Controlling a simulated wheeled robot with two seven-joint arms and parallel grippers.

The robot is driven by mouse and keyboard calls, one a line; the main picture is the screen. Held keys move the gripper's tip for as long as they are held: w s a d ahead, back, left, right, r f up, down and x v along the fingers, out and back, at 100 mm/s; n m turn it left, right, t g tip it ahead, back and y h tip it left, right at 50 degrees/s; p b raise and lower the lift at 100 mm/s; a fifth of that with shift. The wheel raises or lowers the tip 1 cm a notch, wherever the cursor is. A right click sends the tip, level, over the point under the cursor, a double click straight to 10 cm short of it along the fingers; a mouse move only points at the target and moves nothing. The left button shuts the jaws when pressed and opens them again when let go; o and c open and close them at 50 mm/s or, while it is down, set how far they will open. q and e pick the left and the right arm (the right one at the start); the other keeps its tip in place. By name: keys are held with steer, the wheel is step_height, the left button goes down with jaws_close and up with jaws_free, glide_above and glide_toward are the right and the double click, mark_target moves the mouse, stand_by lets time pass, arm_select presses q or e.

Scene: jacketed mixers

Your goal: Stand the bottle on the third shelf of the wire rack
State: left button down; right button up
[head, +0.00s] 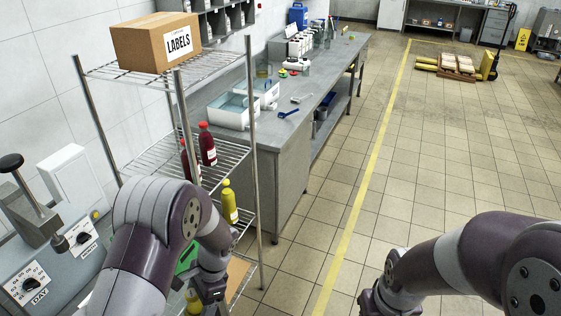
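The wire rack (252,150) stands at the left. Two red bottles (207,146) stand on a middle shelf (160,157), one partly hidden. A yellow bottle (229,204) stands on the shelf below, near the rack's right post. Part of another yellow bottle (193,297) shows lower down, beside my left gripper (210,294). My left arm reaches across the rack's front, hiding much of the lower shelves. I cannot tell whether the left gripper is open or holds that bottle. My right gripper (372,301) is at the bottom edge, mostly cut off, over the floor.
A LABELS box (156,42) sits on the rack's top shelf. A green object (187,257) shows behind my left arm. A machine with dials (60,262) is at the far left. A grey bench (277,138) with trays runs behind the rack.

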arm_select(q)
steer(key=shift+w+d+f+b, duration=0.1)
steer(key=shift+w+f+b, duration=0.1)
steer(key=shift+f, duration=0.25)
steer(key=shift+w+d+f+b, duration=0.1)
steer(key=shift+w+f+b, duration=0.1)
steer(key=shift+f, duration=0.2)
steer(key=shift+w+f+b, duration=0.15)
steer(key=shift+f+b, duration=0.35)
steer(key=shift+f, duration=0.05)
steer(key=n, duration=0.2)
steer(key=shift+a+n+g+h, duration=0.15)
steer(key=shift+n+g+h, duration=0.15)
steer(key=shift+n+h, duration=0.1)
steer(key=n+h, duration=0.1)
steer(key=n, duration=0.1)
steer(key=shift+n+g, duration=0.3)
steer(key=shift+n, duration=0.1)
arm_select(e)
step_height(320, 180, down, 3)
steer(key=shift+r, duration=0.2)
